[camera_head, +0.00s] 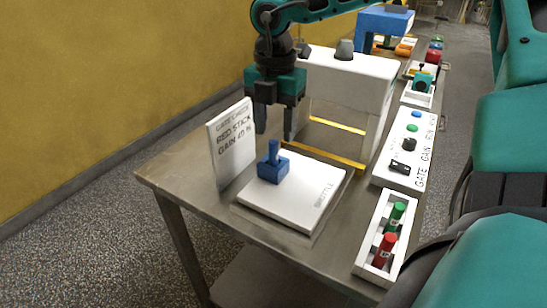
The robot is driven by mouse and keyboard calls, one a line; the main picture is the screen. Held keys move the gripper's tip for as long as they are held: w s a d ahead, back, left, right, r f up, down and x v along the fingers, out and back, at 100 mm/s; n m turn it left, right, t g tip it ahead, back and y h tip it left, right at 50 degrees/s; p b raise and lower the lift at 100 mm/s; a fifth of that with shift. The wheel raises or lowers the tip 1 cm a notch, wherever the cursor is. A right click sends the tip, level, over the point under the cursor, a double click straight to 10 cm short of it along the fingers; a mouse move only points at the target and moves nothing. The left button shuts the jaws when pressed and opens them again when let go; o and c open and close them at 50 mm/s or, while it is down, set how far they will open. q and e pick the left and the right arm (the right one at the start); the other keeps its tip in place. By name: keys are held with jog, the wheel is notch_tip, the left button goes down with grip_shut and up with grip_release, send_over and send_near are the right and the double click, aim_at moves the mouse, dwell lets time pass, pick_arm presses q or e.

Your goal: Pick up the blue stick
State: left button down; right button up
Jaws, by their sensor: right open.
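The blue stick (273,150) stands upright on a blue block base, on the white plate marked SHUTTLE (312,190). My right gripper (275,131) hangs fingers down just above the blue stick. Its two dark fingers are open and apart, with nothing between them. The fingertips look a little higher than the stick's top or farther back; the exact gap cannot be told. My left gripper is not in view.
A white sign (231,143) reading RED STICK stands left of the plate. A white tray (364,262) at front right holds a green stick (395,216) and a red stick (384,249). A white gate (345,72) with yellow bars stands behind. A control panel (405,150) lies right.

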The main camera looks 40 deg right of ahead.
aim_at(273, 141)
jog(key=f, duration=0.4)
jog(key=shift+a, duration=0.2)
jog(key=shift+c, duration=0.3)
grip_shut()
